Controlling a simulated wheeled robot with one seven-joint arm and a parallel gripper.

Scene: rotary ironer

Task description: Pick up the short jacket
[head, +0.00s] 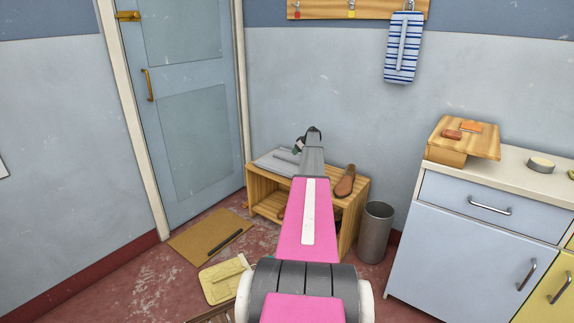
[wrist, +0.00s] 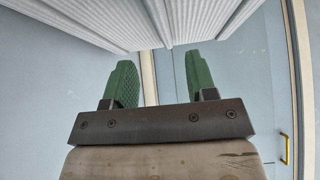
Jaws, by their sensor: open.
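A grey folded garment (head: 274,162), which looks like the short jacket, lies on top of the low wooden bench (head: 364,188). In the wrist view a pale grey ribbed surface (wrist: 100,18), probably the same garment, fills the top, close beyond my fingertips. My gripper (wrist: 160,75) is open, with its two green fingers apart and nothing visible between them. In the head view my gripper is mostly hidden behind my arm, at the bench beside the garment. I cannot tell whether the fingers touch it.
A brown shoe (head: 345,182) stands on the bench's right end. A grey bin (head: 375,233) is to its right, then a blue cabinet (head: 465,250). A yellow folded cloth (head: 222,284) and a brown mat (head: 195,240) lie on the floor.

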